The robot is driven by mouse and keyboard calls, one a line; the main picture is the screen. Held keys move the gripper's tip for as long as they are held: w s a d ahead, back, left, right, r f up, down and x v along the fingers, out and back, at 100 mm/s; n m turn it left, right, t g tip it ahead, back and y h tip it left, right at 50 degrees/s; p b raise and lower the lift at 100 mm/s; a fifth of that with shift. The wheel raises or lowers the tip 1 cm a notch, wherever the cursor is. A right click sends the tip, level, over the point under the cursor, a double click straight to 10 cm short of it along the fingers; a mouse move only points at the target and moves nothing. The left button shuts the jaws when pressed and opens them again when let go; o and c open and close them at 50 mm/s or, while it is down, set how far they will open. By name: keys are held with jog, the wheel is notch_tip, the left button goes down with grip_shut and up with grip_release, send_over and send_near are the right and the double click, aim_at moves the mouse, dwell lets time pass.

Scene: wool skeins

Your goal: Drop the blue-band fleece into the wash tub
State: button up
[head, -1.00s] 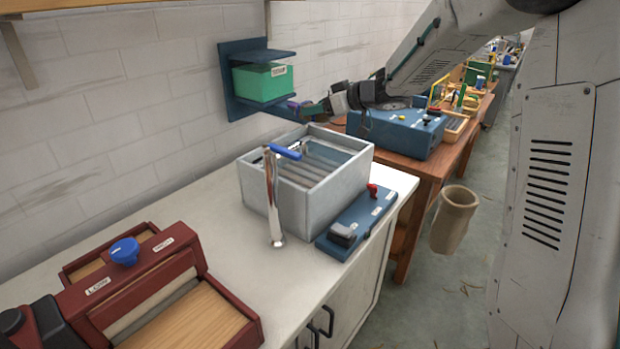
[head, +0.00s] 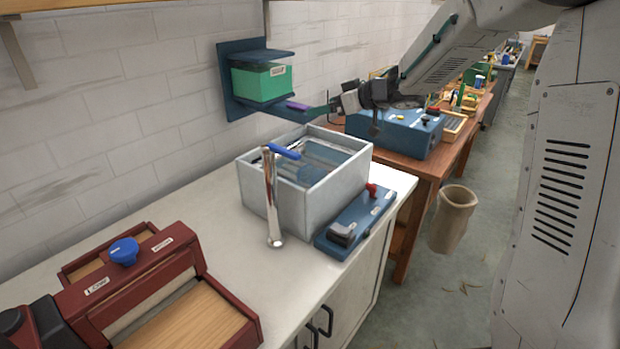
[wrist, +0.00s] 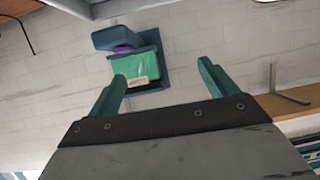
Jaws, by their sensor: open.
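The wash tub (head: 310,205) is a pale grey, open box on the white counter, with a chrome tap with a blue lever at its front. Bluish, see-through shapes show inside it; I cannot tell what they are. I cannot make out a fleece with a blue band in either view. My gripper (head: 326,109) is beyond the tub, above counter height, right of the wall shelf. In the wrist view my gripper (wrist: 160,82) is open, its two green fingers wide apart with nothing between them close by. The wrist view faces the wall shelf.
A dark blue wall shelf (head: 228,88) holds a green labelled box (head: 262,83) and a small purple item (head: 297,106) on its lower board. A blue device (head: 353,222) lies right of the tub. A red-framed machine (head: 150,285) stands at front left. The counter between is clear.

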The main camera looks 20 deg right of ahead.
jog(key=shift+v, duration=2.35)
jog(key=w+d+f+m+t+h, duration=0.2)
jog(key=d+f+h, duration=0.1)
jog(key=d+h, duration=0.4)
jog(key=s+d+m+g+h, duration=0.45)
jog(key=s+d+h, duration=0.2)
jog(key=s, duration=0.45)
jog(key=s+a+g+y, duration=0.1)
jog(key=s+a, duration=0.4)
jog(key=s, duration=0.6)
jog(key=s+a+f+m+g+y, duration=0.1)
jog(key=s+a+g+y, duration=0.1)
jog(key=s+a, duration=0.4)
jog(key=s+a+f+g+y, duration=0.1)
jog(key=s+a, duration=0.4)
jog(key=s, duration=1.1)
jog(key=g+y, duration=0.1)
jog(key=g, duration=0.1)
jog(key=shift+a+g, duration=0.2)
jog(key=shift+g, duration=0.15)
